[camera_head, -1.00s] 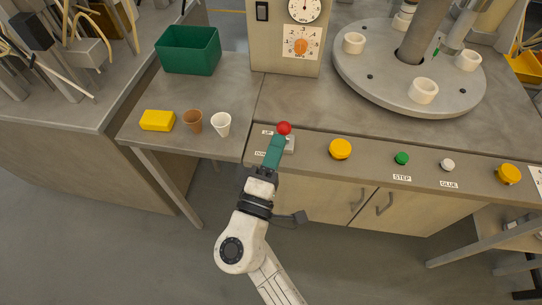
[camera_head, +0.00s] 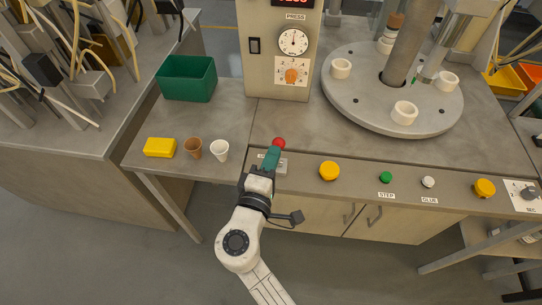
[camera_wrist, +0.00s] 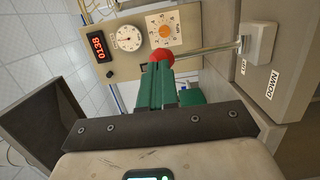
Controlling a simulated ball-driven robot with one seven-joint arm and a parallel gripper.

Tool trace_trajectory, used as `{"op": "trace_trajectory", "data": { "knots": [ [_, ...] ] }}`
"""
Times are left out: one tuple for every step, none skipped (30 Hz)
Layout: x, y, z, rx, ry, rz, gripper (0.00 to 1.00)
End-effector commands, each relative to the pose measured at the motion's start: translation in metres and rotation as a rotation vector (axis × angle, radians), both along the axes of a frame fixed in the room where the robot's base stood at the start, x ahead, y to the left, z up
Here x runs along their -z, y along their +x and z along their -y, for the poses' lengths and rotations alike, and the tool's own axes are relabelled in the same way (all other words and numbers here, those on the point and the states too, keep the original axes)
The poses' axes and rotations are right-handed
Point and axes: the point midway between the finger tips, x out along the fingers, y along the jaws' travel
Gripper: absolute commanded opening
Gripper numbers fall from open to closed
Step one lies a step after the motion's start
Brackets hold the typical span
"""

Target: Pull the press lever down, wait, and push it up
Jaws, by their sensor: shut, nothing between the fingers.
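The press lever has a red ball knob (camera_head: 279,143) at the front edge of the bench; it also shows in the wrist view (camera_wrist: 161,57). Its thin metal rod (camera_wrist: 210,49) runs from the knob to a pale mount (camera_wrist: 259,43) on the bench front, above a DOWN label (camera_wrist: 271,84). My gripper (camera_head: 272,156) has green fingers, shut with nothing between them. Their tips are right at the knob, in front of and below it in the head view. In the wrist view the fingers (camera_wrist: 157,84) overlap the knob's lower edge; I cannot tell whether they touch.
The press cabinet (camera_head: 262,78) carries a dial and a red digit display (camera_wrist: 98,43). A round turntable (camera_head: 350,99) with white holders stands right. A yellow button (camera_head: 329,171) is right of the lever. Cups, a yellow block (camera_head: 160,147) and a green bin (camera_head: 187,78) stand left.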

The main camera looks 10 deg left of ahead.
Motion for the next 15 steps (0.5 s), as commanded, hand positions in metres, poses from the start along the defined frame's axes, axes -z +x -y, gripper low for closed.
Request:
{"op": "trace_trajectory", "data": {
  "knots": [
    [-0.013,0.006,0.000,0.001,0.005,-0.040,0.00],
    [-0.013,0.009,0.000,0.001,0.005,-0.066,0.00],
    [-0.014,0.013,0.000,0.001,0.008,-0.102,0.00],
    [-0.012,0.017,0.001,0.003,0.005,-0.110,0.00],
    [-0.011,0.020,0.002,0.004,0.003,-0.107,0.00],
    [-0.010,0.025,0.002,0.003,0.002,-0.107,0.00],
    [-0.011,0.029,0.002,0.003,0.003,-0.106,0.00],
    [-0.011,0.032,0.002,0.003,0.003,-0.104,0.00],
    [-0.011,0.036,0.002,0.002,0.003,-0.103,0.00],
    [-0.010,0.039,0.002,0.002,0.003,-0.104,0.00],
    [-0.011,0.042,0.002,0.002,0.004,-0.103,0.00],
    [-0.011,0.047,0.002,0.003,0.005,-0.103,0.00],
    [-0.011,0.049,0.002,0.003,0.004,-0.103,0.00],
    [-0.011,0.052,0.002,0.003,0.003,-0.103,0.00],
    [-0.012,0.055,0.002,0.003,0.004,-0.103,0.00]
  ]
}}
